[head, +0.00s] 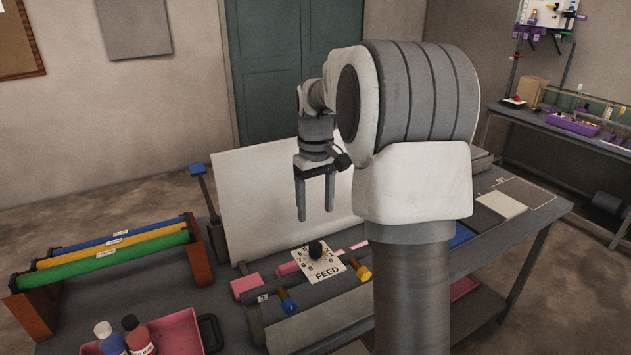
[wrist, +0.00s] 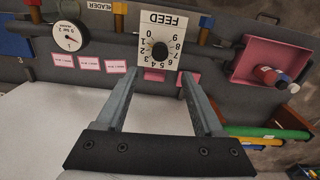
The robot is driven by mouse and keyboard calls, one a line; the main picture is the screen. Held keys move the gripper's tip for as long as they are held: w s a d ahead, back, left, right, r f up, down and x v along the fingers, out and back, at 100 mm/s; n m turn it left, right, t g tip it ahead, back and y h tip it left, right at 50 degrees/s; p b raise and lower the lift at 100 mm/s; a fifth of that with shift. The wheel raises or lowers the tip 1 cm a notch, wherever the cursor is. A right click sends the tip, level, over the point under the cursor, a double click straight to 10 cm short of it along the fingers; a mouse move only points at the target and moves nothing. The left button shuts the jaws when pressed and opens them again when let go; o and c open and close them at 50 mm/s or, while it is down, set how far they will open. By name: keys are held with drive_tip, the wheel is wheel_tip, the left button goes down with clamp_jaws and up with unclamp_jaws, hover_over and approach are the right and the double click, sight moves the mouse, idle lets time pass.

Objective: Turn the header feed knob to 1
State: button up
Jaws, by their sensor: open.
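The black feed knob (head: 316,249) stands on a white numbered dial plate (head: 327,268) marked FEED on the bench. In the wrist view the knob (wrist: 159,51) and plate (wrist: 149,33) appear upside down, beyond my fingers, with digits around the knob. I cannot tell for sure which digit the knob points to. My gripper (head: 315,213) points down, above and apart from the knob in the head view. In the wrist view my gripper (wrist: 158,73) is open and empty, its two fingers to either side below the knob in the picture.
A round gauge (wrist: 68,36) and a HEADER label (wrist: 91,7) are left of the plate in the wrist view. Blue-tipped (head: 287,301) and yellow-tipped (head: 360,270) handles stand close by. A pink tray (head: 190,325) with bottles and a rack of coloured rollers (head: 115,255) are at left.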

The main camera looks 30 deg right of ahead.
wheel_tip(320, 180, up, 7)
drive_tip(key=shift+f, duration=0.15)
idle(0.4)
drive_tip(key=s+a+r+t, duration=0.35)
drive_tip(key=s+a, duration=0.55)
drive_tip(key=s, duration=0.3)
drive_tip(key=s+a+f+t, duration=0.1)
drive_tip(key=s+a+f, duration=0.1)
drive_tip(key=s, duration=0.4)
drive_tip(key=s+a+f+m+t, duration=0.1)
drive_tip(key=s+a+f, duration=0.2)
drive_tip(key=s, duration=0.3)
drive_tip(key=shift+s+a+f+b, duration=0.15)
drive_tip(key=shift+s+f+b, duration=0.15)
drive_tip(key=shift+s+f, duration=0.1)
